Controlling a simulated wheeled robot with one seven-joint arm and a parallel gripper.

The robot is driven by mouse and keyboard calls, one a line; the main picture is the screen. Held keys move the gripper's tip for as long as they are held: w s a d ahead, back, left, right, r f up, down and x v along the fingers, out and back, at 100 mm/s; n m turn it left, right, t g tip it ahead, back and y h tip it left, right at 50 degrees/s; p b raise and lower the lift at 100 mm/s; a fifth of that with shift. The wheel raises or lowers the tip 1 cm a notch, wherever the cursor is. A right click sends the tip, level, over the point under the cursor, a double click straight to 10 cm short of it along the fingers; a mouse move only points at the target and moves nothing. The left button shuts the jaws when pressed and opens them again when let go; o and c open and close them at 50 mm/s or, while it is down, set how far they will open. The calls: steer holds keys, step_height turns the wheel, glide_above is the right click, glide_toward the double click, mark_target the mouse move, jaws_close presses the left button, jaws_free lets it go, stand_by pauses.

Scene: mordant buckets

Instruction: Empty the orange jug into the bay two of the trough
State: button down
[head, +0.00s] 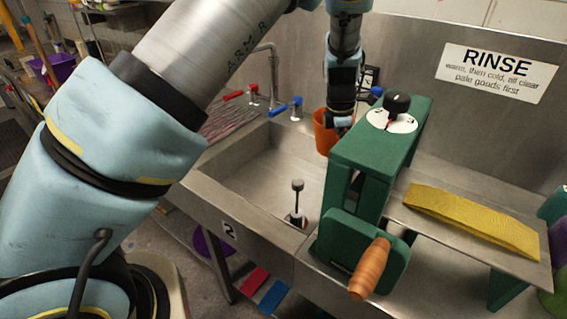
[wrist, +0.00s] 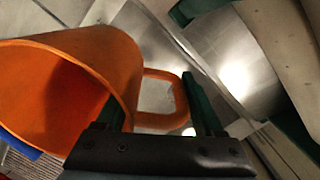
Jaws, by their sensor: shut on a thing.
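The orange jug (head: 324,138) hangs in my gripper (head: 341,122) over the back right of bay two of the trough (head: 250,163), behind the green wringer. The wringer and my gripper hide part of it. In the wrist view the jug (wrist: 112,55) fills the left side, its mouth towards the lower left. The green fingers of my gripper (wrist: 160,108) are at its handle, shut on it. The inside shows orange wall; I cannot tell whether it holds anything. Bay two carries a "2" label on its front, and a black-topped plug stands on its floor.
The green wringer (head: 378,150) with a wooden handle (head: 370,268) stands right of bay two, close to the jug. Red (head: 253,90) and blue (head: 297,107) taps line the back edge. A yellow cloth (head: 470,219) lies on a board at right. The middle of bay two is clear.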

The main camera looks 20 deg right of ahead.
step_height(320, 180, up, 9)
steer(key=y, duration=0.1)
steer(key=shift+d+t, duration=0.2)
steer(key=shift+t, duration=0.1)
steer(key=shift+s, duration=0.1)
stand_by(0.5)
